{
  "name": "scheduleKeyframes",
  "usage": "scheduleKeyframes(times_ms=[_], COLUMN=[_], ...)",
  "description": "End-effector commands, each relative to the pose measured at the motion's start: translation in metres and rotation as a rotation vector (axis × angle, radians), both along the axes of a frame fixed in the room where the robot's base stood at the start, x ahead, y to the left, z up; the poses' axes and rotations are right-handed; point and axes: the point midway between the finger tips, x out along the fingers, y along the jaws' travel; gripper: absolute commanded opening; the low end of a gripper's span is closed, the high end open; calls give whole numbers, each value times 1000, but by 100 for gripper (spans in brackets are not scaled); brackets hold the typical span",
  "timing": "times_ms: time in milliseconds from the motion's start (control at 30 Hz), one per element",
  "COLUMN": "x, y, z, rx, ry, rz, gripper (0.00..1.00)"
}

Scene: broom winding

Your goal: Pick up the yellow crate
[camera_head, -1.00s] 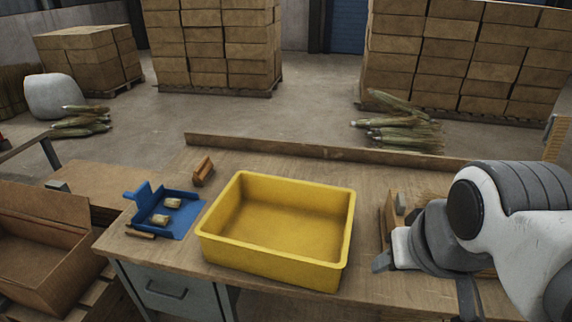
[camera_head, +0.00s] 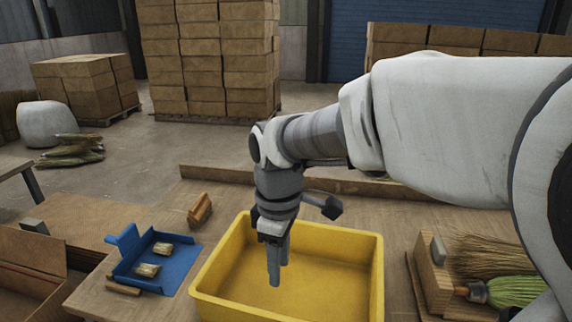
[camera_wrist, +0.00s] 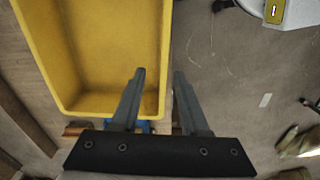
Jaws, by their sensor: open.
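The yellow crate (camera_head: 325,232) sits on the workbench, upright, with nothing visible inside; its near side is cut off by the frame's lower edge. My gripper (camera_head: 277,284) points straight down over the crate in the head view, open and empty. In the wrist view my gripper (camera_wrist: 160,74) has one finger over the inside of the yellow crate (camera_wrist: 105,45) and the other past its right-hand rim, with the rim line between them. How far the fingertips are above the rim is hard to tell.
A blue dustpan-like tray (camera_head: 180,268) with two small pale pieces lies left of the crate. A wooden block (camera_head: 200,209) lies behind it. Brushes (camera_head: 510,290) and a wooden piece (camera_head: 428,268) lie to the right. A cardboard box (camera_head: 30,262) stands at the left.

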Motion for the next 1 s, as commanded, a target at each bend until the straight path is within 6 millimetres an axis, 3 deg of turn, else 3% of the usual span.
scheduleKeyframes(times_ms=[233,600,1000], x=[2,1,-1], y=[8,7,6], z=[-27,-106,-144], rx=[-7,-7,-6], ry=[23,23,21], rz=[54,51,50], gripper=[45,45,45])
